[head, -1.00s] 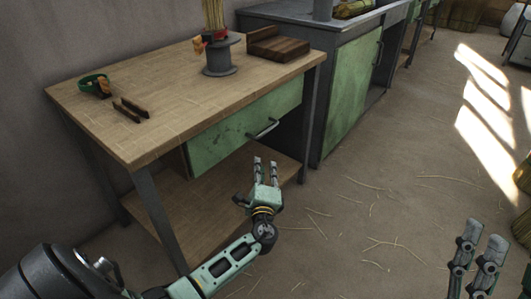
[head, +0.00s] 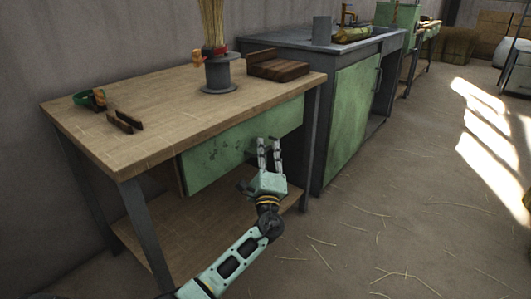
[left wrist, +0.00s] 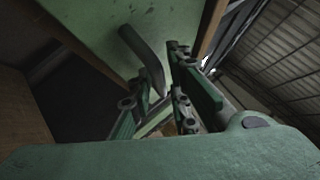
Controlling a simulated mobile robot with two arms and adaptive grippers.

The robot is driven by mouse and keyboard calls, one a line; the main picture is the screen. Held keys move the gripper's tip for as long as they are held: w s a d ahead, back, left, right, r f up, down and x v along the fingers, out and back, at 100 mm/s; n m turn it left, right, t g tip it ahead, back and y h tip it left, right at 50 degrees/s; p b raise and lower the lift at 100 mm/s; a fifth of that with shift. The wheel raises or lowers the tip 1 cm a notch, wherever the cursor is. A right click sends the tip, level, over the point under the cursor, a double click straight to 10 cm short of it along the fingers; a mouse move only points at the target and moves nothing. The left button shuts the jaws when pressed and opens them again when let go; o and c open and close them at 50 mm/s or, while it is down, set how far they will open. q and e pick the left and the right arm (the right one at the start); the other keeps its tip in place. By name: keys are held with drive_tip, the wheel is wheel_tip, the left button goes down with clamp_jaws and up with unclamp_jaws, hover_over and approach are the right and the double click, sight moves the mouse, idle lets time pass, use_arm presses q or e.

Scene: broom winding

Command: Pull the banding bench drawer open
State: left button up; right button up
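The banding bench (head: 150,105) has a wooden top and grey legs. In the left wrist view the dark bar handle (left wrist: 143,52) runs down from the green drawer front (left wrist: 95,25) into the gap between the fingers of my left gripper (left wrist: 160,85). I cannot tell whether they touch it. My right gripper is out of view.
On the bench are a grey spool (head: 218,75) with upright straw, a dark wooden block (head: 278,68), a green ring-shaped item (head: 84,98) and dark strips (head: 124,122). A grey-framed green cabinet (head: 350,110) stands right of the bench. The straw-strewn floor (head: 400,210) is open.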

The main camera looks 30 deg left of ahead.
use_arm(q)
drive_tip(key=shift+w+a+r, duration=0.1)
drive_tip(key=shift+w+a, duration=0.05)
drive_tip(key=shift+w, duration=0.05)
clamp_jaws()
idle(0.4)
